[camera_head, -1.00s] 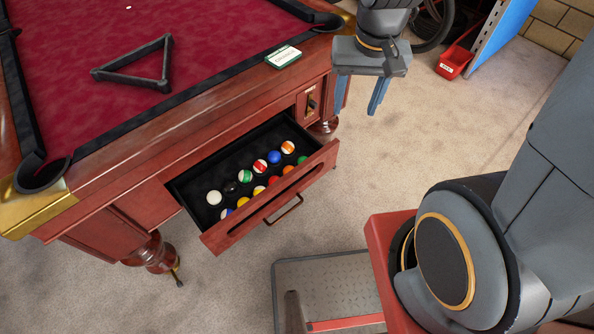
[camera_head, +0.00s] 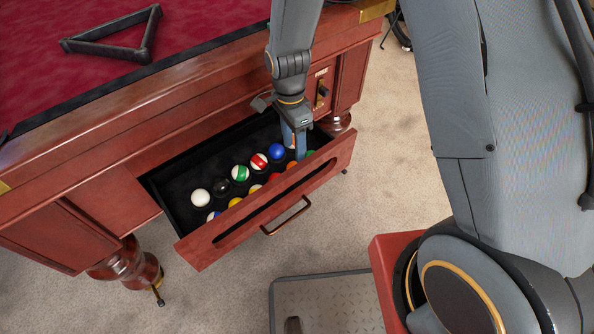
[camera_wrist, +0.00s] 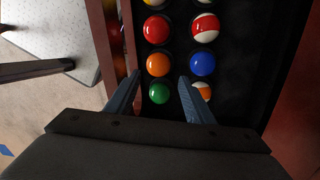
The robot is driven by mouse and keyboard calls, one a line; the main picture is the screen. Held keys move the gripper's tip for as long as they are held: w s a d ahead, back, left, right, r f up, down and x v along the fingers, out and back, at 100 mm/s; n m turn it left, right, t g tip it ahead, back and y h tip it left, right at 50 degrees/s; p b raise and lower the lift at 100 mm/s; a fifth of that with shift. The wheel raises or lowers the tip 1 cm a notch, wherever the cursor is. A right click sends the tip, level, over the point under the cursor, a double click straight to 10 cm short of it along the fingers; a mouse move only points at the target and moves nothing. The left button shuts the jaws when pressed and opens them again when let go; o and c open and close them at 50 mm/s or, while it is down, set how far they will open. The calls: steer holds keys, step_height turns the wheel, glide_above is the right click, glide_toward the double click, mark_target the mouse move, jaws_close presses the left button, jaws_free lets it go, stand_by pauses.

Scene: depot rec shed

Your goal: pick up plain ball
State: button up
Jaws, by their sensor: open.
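The open drawer (camera_head: 225,243) holds several balls on a black lining. A plain white ball (camera_head: 201,197) sits at its left end. Plain-coloured balls include a blue ball (camera_head: 277,151), also in the wrist view (camera_wrist: 203,64), an orange ball (camera_wrist: 158,64), a green ball (camera_wrist: 159,93) and a red ball (camera_wrist: 156,29). My gripper (camera_head: 296,150) points down into the drawer's right end, open and empty. In the wrist view its fingers (camera_wrist: 159,77) stand either side of the green ball, tips near the orange one. Whether they touch any ball is unclear.
Striped balls, such as a red-striped one (camera_head: 259,163), share the drawer. The drawer's front panel and walls stand close around my fingers. The pool table (camera_head: 110,99) is above, with a black triangle (camera_head: 148,36) on its red cloth.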

mark_target(295, 163)
steer(key=f, duration=0.5)
steer(key=s+f, duration=0.1)
steer(key=f, duration=0.1)
steer(key=shift+d+f, duration=0.15)
steer(key=shift+f, duration=0.05)
steer(key=shift+c, duration=0.3)
steer(key=c, duration=0.8)
